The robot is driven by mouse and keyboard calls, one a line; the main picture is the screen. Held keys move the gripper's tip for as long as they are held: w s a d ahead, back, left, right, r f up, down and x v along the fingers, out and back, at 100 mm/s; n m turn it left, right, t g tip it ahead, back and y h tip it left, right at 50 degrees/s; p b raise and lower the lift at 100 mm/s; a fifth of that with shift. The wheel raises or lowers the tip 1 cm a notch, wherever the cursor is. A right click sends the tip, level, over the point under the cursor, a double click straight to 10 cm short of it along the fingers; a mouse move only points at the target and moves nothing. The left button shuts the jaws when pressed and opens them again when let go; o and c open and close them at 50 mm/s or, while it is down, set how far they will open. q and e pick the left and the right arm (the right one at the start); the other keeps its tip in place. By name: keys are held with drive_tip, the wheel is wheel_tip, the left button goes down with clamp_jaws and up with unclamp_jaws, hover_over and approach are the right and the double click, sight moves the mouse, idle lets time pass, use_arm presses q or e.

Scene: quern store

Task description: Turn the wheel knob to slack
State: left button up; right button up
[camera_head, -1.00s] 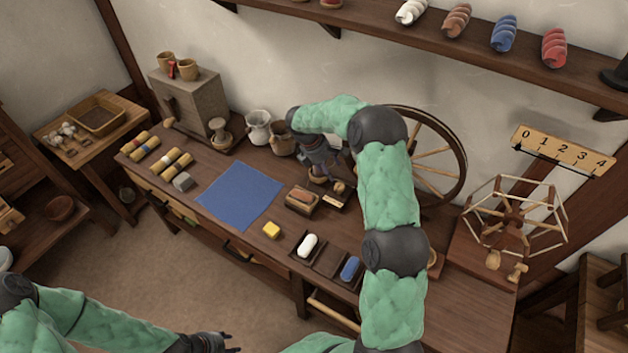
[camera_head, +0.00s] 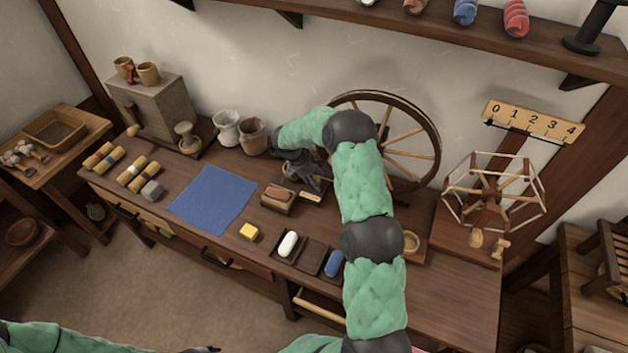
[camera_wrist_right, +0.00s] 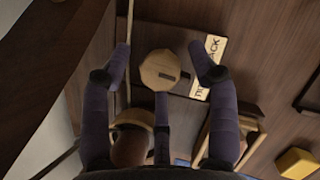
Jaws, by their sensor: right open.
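The wheel knob (camera_wrist_right: 155,68) is a pale wooden, many-sided disc with a dark mark on its face. The mark lies towards the right, on the side of a pale label (camera_wrist_right: 208,66). The label's upper end reads "...ACK"; its lower end is partly covered by a finger. My right gripper (camera_wrist_right: 160,62) is open, its dark fingers spread on the left, right and below the knob, with no clear contact. In the head view my right gripper (camera_head: 307,178) is low by the spinning wheel (camera_head: 436,135) and hides the knob. Only a sliver of my left gripper (camera_head: 200,350) shows at the bottom edge.
On the bench stand jugs (camera_head: 227,128), a blue cloth (camera_head: 212,198), a yellow block (camera_head: 248,232) and a tray (camera_head: 305,256) holding white and blue rolls. A skein winder (camera_head: 492,195) stands at the right. The bench's front right is clear.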

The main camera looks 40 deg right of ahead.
drive_tip(key=c, duration=1.1)
drive_tip(key=shift+s, duration=0.1)
drive_tip(key=shift+r+n+t+p, duration=0.1)
drive_tip(key=shift+n+t+p, duration=0.2)
drive_tip(key=shift+n+p, duration=0.65)
drive_tip(key=shift+s+n+t+h+p, duration=0.1)
drive_tip(key=shift+n+t+h+p, duration=0.2)
drive_tip(key=shift+n+t+p, duration=0.65)
drive_tip(key=n+t+p, duration=0.1)
drive_tip(key=n, duration=0.4)
drive_tip(key=shift+s, duration=0.15)
drive_tip(key=shift+d+n+p, duration=0.1)
drive_tip(key=shift+n+p, duration=0.25)
drive_tip(key=shift+n, duration=0.25)
drive_tip(key=shift+t, duration=0.25)
